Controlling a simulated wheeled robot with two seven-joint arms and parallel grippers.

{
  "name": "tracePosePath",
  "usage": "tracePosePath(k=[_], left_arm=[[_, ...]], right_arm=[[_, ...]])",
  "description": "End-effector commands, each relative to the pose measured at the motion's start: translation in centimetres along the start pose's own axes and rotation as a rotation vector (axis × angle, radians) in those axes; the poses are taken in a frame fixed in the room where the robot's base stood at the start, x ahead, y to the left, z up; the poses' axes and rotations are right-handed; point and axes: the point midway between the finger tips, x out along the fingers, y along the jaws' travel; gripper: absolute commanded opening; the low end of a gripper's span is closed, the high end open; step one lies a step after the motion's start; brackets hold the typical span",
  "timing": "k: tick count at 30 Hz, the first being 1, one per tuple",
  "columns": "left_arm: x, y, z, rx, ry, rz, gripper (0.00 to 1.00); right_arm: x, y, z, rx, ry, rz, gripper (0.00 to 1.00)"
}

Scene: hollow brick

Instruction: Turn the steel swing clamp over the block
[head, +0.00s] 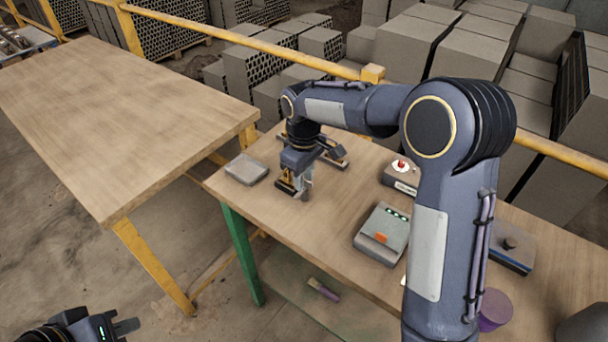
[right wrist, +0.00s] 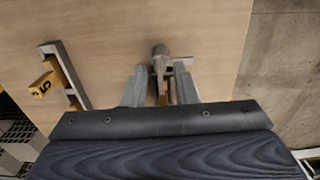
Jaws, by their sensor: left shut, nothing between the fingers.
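The steel swing clamp (right wrist: 159,52) shows in the right wrist view as a grey post with a short arm pointing right. My right gripper (right wrist: 161,92) has its fingers on either side of it, apart, with a gap between them. In the head view my right gripper (head: 303,186) points down at the left part of the bench, and the arm hides much of the clamp. A dark and yellow fixture part (head: 286,184) shows beside the fingers. I cannot make out the block. My left gripper (head: 126,326) is shut and empty at the bottom left, off the bench.
A grey slab (head: 247,169) lies left of the clamp. A grey box with an orange patch (head: 382,235), a red-button box (head: 402,178) and a purple cup (head: 495,310) stand to the right. A yellow piece marked 5 (right wrist: 42,86) sits by a metal bar (right wrist: 65,75).

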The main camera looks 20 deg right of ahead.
Motion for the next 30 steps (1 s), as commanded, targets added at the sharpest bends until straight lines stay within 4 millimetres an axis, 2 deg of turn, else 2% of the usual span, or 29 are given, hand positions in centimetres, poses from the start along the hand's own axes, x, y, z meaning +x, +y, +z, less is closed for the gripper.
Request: tracePosePath(k=[3,9,20,30], left_arm=[[0.0,0.0,0.0,0.0,0.0,0.0,0.0],[0.0,0.0,0.0,0.0,0.0,0.0,0.0],[-0.07,0.03,-0.04,0.0,0.0,0.0,0.0],[-0.43,0.2,-0.22,0.0,0.0,0.0,0.0]], right_arm=[[-0.01,0.01,0.01,0.0,0.0,0.0,0.25],[-0.04,0.01,0.01,0.0,0.0,0.0,0.0],[-0.05,0.02,0.03,0.036,-0.001,0.0,0.0],[-0.08,0.0,0.04,0.252,-0.003,0.0,0.0]])
